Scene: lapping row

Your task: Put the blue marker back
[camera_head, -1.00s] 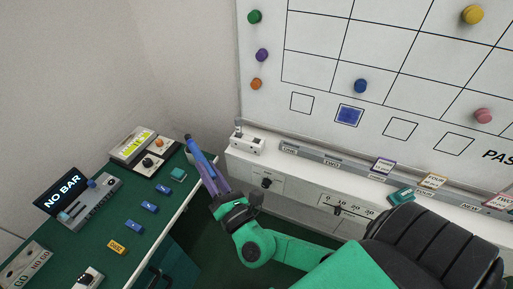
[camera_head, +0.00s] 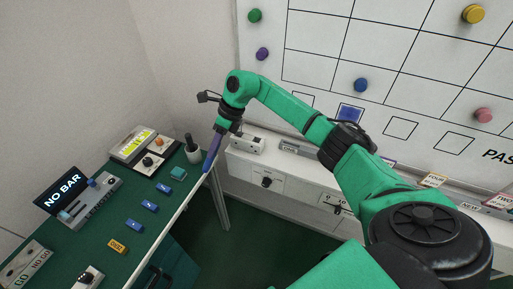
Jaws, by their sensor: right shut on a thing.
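The blue marker (camera_head: 212,151), blue-violet in colour, hangs from my right gripper (camera_head: 220,132), slightly tilted with its lower end down and left. The gripper is shut on its upper part. The marker's lower end shows over the right edge of the green bench; I cannot tell whether it touches. A small pale cup (camera_head: 194,156) with a dark, pen-like thing (camera_head: 189,140) in it stands just left of the marker on the bench corner. The marker is outside the cup in this view. My left gripper is not in view.
The green bench (camera_head: 160,214) holds several blue blocks, an orange tag (camera_head: 117,246), a teal block (camera_head: 178,173) and control boxes. A whiteboard (camera_head: 330,50) with coloured magnets hangs behind. A white ledge (camera_head: 255,165) runs below it. My right arm crosses in front of both.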

